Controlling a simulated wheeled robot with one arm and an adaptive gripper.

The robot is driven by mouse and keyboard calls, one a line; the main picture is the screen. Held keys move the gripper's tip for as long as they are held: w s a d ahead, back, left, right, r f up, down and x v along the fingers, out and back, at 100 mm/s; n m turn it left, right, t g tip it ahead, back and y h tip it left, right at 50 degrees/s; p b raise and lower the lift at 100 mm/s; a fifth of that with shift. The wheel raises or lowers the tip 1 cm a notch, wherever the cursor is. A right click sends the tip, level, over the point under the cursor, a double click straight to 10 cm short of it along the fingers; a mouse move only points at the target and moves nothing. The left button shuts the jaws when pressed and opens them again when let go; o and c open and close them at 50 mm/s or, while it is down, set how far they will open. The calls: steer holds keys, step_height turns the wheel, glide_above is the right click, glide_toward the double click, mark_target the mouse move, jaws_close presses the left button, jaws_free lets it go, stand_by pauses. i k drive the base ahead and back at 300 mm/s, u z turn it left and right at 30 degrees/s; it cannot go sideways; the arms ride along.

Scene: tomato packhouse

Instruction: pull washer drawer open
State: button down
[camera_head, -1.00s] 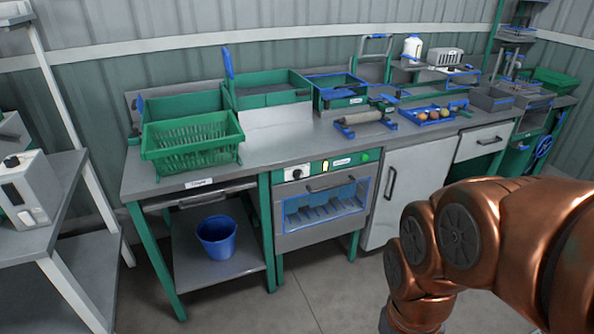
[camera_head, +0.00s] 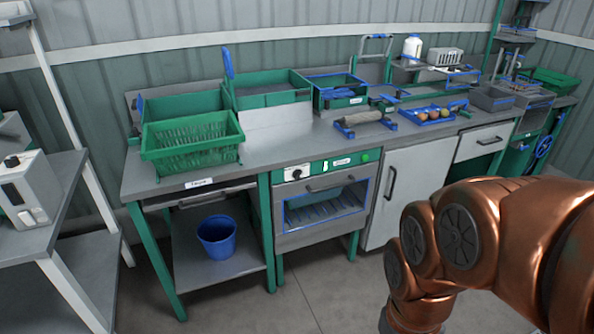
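A washer-like unit (camera_head: 320,220) stands under the middle of the counter. It has a green control strip (camera_head: 345,162) with a knob and a green button, a dark bar handle (camera_head: 331,183) and a blue-framed window (camera_head: 325,205) with a slatted rack behind it. Its front looks closed. I cannot read its label. My copper-coloured arm fills the lower right. My gripper is outside the picture, so its state and its distance from the handle are not shown.
Left of the unit, a shallow drawer (camera_head: 217,193) sits above an open shelf with a blue bucket (camera_head: 217,235). To the right are a white cabinet door (camera_head: 408,195) and a white drawer (camera_head: 483,142). A green basket (camera_head: 192,142) stands on the counter. Floor in front is clear.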

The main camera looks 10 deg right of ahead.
mark_target(355, 202)
steer(key=u, duration=0.35)
steer(key=k, duration=0.3)
steer(key=z, duration=0.9)
steer(key=i, duration=0.7)
steer(key=u, duration=0.65)
steer(key=i, duration=0.6)
steer(key=u, duration=0.55)
